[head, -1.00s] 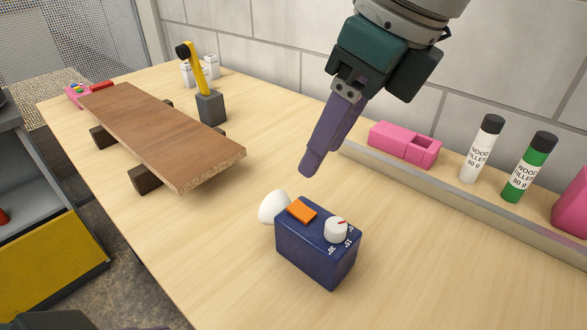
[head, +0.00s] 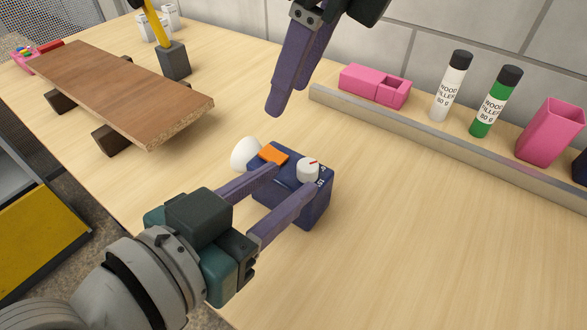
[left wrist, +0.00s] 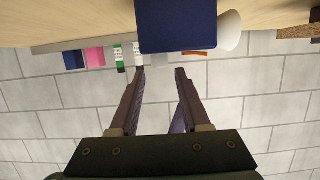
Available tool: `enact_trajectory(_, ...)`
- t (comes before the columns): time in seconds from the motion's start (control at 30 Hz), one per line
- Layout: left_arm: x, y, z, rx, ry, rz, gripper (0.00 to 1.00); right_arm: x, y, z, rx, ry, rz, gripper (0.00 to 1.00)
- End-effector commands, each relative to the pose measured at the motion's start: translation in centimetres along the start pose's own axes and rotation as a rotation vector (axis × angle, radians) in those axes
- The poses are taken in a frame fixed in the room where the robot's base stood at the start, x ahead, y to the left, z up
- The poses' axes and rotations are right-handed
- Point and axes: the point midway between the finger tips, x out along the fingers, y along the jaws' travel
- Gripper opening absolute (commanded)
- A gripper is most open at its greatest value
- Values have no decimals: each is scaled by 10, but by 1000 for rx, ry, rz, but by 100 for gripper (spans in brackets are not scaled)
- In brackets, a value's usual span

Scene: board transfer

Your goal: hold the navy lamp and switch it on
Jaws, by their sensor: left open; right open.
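The navy lamp (head: 318,205) is a box standing on the table, with a white dome (head: 245,154) at its left end. On its top are an orange button (head: 274,153) and a white dial (head: 308,169) with a red mark. My left gripper (head: 295,180) is open, with its fingers over the near side of the lamp and hiding part of it. In the left wrist view, which looks upside down, the lamp (left wrist: 178,28) lies just beyond the open fingertips; contact cannot be told. My right gripper (head: 275,110) is open and empty above the table behind the lamp, its fingers overlapping in view.
A brown board (head: 120,95) rests on dark blocks at the left. A yellow-handled tool stands in a grey block (head: 173,61). Behind a low grey ledge (head: 440,145) stand a pink box (head: 375,86), two filler bottles (head: 496,102) and a pink cup (head: 551,133). The table right of the lamp is clear.

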Motion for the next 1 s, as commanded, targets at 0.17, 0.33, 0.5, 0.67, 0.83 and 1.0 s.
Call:
enact_trajectory(0.17,28,0,0,0,-1,0,47,0,0,0,0,0,0,50)
enact_trajectory(0.33,41,0,0,0,-1,0,47,0,0,0,0,0,0,50)
enact_trajectory(0.5,44,0,0,0,-2,0,47,0,0,0,0,0,0,50)
enact_trajectory(0.67,44,0,0,0,-1,0,47,0,0,0,0,0,0,50)
enact_trajectory(0.83,43,0,0,0,-2,0,29,0,0,0,0,0,0,50)
enact_trajectory(1.0,43,0,0,0,-2,0,10,0,0,0,0,0,0,50)
